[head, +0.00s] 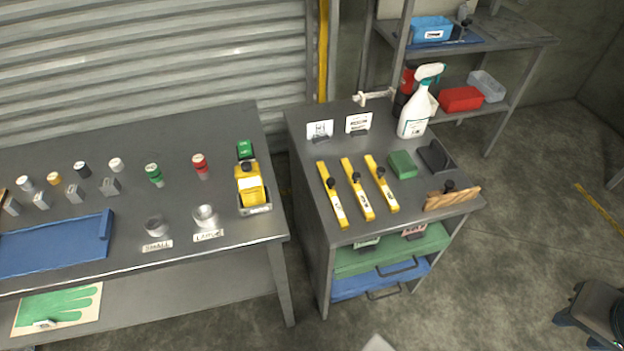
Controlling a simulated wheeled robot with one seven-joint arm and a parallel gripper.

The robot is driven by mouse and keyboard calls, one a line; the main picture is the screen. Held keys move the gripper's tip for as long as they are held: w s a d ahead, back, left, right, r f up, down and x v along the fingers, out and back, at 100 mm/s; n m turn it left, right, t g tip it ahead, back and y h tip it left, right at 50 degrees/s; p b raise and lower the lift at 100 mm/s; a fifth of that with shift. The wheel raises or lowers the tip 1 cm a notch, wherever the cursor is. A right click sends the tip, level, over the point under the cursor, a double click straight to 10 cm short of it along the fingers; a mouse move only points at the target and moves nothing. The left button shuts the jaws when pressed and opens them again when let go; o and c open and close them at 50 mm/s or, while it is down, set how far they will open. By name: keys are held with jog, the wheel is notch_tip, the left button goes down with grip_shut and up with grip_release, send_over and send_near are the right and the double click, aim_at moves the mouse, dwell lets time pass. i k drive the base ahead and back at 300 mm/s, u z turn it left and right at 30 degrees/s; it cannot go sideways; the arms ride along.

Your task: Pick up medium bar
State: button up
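Three yellow bars with black knobs lie side by side on top of the grey cabinet at the centre. They are the left bar (332,195), the middle bar (357,189) and the right bar (381,184). The left one looks longest and the right one shortest, so the middle one appears to be the medium bar. Their labels are too small to read. Narrow gaps separate them, and nothing covers them.
A green block (402,164), a dark block (435,157), a wooden piece (452,198), a white spray bottle (417,105) and two cards surround the bars. A shelf (500,30) stands behind.

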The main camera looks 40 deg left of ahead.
aim_at(354, 177)
jog(key=u, duration=0.95)
jog(key=i, duration=1)
